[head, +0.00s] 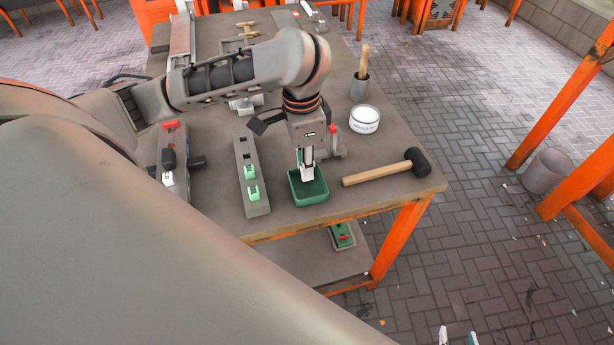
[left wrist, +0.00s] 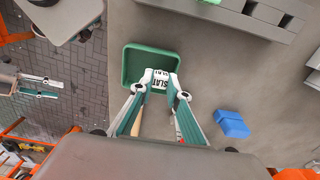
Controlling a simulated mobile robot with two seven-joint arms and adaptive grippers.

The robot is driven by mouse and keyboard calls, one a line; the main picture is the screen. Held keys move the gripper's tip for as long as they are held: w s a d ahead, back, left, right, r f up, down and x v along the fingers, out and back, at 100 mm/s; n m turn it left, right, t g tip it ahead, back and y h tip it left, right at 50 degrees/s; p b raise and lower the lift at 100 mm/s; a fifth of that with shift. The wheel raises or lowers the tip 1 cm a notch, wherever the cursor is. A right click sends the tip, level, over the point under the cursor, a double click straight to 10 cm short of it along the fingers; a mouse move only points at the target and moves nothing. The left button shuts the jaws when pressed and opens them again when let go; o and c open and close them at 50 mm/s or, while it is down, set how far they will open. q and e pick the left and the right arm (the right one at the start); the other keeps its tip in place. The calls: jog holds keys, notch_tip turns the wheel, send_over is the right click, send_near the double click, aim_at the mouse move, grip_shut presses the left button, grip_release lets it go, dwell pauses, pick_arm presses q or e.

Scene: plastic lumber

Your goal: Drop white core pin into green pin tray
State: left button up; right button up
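The green pin tray (head: 298,199) is a small open box near the front edge of the table. It also shows in the left wrist view (left wrist: 131,52). My left gripper (head: 307,172) points down over the tray. In the left wrist view its fingers close in on a small white piece with black lettering, which I take as the white core pin (left wrist: 160,77). The pin shows over the tray's near part; whether it touches the tray cannot be told. My right gripper (head: 458,338) is at the bottom edge of the head view, its fingertips apart and empty, away from the table.
A grey bar with green blocks (head: 258,209) lies left of the tray. A blue block (left wrist: 231,123) shows in the left wrist view.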

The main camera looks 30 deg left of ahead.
pick_arm(q)
jog(key=o, duration=0.4)
pick_arm(e)
jog(key=shift+s+d+f, duration=0.1)
jog(key=shift+f, duration=0.1)
jog(key=shift+f, duration=0.1)
pick_arm(q)
jog(key=shift+r, duration=0.5)
notch_tip(320, 180, up, 11)
jog(key=shift+s, duration=0.15)
jog(key=shift+s+a, duration=0.1)
jog(key=shift+s, duration=0.05)
pick_arm(e)
jog(key=shift+s, duration=0.15)
